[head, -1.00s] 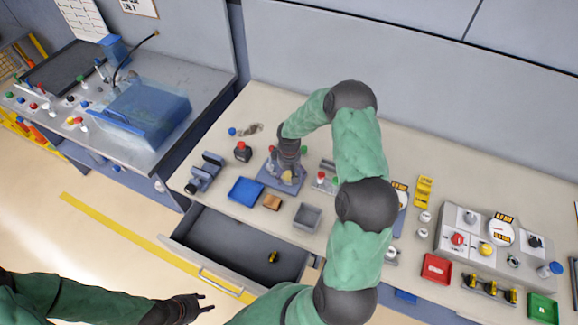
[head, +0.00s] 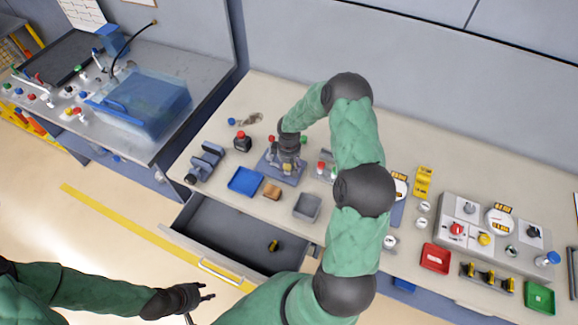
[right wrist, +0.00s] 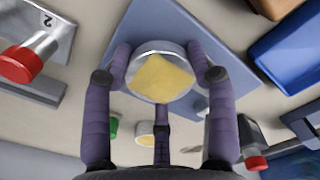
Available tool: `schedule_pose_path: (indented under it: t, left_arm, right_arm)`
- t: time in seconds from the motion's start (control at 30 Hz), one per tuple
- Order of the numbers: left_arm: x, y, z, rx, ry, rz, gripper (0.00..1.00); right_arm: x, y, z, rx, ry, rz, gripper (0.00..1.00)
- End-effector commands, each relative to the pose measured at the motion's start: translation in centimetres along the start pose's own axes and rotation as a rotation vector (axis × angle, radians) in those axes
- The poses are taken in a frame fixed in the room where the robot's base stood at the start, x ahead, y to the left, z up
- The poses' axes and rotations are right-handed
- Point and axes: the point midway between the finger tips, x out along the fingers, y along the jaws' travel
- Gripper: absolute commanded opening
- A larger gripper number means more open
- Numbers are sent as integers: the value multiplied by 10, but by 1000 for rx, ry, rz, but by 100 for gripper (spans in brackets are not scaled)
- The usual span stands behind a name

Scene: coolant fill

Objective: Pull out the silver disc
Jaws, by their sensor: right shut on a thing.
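The silver disc (right wrist: 160,47) is round with a shiny rim and a yellow square patch on its face. In the right wrist view it sits between the fingers of my right gripper (right wrist: 160,66), which are shut on it. It is over the blue-grey plate (right wrist: 190,20); whether it touches the plate I cannot tell. In the head view my right gripper (head: 287,163) points down at the plate (head: 270,174) and mostly hides the disc. My left gripper (head: 206,293) is open and empty at lower left, in front of the open drawer.
A blue tray (head: 244,181), a tan block (head: 272,191) and a grey bin (head: 307,207) stand in front of the plate. A black item with a red top (head: 242,142) stands left. The open drawer (head: 215,236) juts out below. A control panel (head: 500,238) is at right.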

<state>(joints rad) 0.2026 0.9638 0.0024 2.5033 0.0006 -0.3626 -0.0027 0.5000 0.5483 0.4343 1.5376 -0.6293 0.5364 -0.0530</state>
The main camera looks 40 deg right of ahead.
Motion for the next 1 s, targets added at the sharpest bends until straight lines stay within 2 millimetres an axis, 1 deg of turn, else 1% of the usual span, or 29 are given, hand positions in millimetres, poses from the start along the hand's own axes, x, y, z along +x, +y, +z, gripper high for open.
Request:
schedule_pose_path:
  t: [1.0]
  left_arm:
    - [-3, 1, 0, 0, 0, 0, 40]
  right_arm:
    - [-8, 0, 0, 0, 0, 0, 36]
